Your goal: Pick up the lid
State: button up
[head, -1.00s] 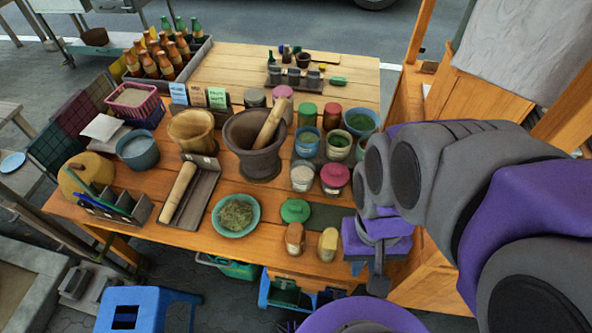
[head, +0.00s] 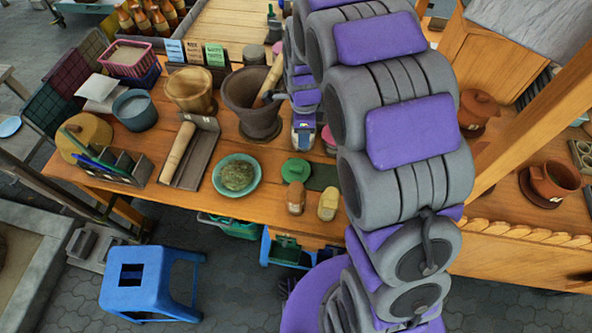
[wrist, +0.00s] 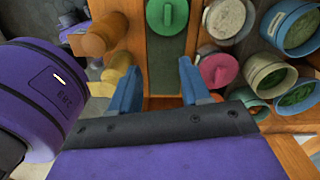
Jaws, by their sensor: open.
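A round green lid (head: 295,170) with a knob lies at the left end of a dark green mat (head: 322,177) near the table's front edge. In the wrist view the green lid (wrist: 167,14) is at the top, beyond the fingertips. A pink lid (wrist: 218,70) shows right of the fingers in the wrist view; in the head view it (head: 329,140) is partly hidden by my arm. My gripper (wrist: 158,78) is open, its blue fingers apart with nothing between them. In the head view my gripper (head: 304,135) is above the table, behind the green lid and right of the mortar.
The dark mortar with its pestle (head: 253,102) stands close left of my gripper. Several jars and bowls, such as a cream bowl (wrist: 268,74), crowd the right. Two small wooden-topped containers (head: 297,198) (head: 328,204) stand in front of the lid. A teal bowl (head: 237,175) is left.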

notch_tip(320, 180, down, 3)
jog(key=w+a+m, duration=0.1)
jog(key=w+m, duration=0.1)
jog(key=b, duration=0.3)
send_over(296, 167)
jog(key=f, duration=1.2)
jog(key=shift+w+d+f, duration=0.1)
jog(key=shift+w+f, duration=0.15)
jog(key=shift+w, duration=0.15)
jog(key=shift+s+f+b, duration=0.2)
jog(key=shift+f+b, duration=0.1)
jog(key=shift+f, duration=1.05)
jog(key=shift+s+f+b, duration=0.2)
jog(key=shift+f+b, duration=0.05)
jog(key=shift+f, duration=1.05)
grip_shut()
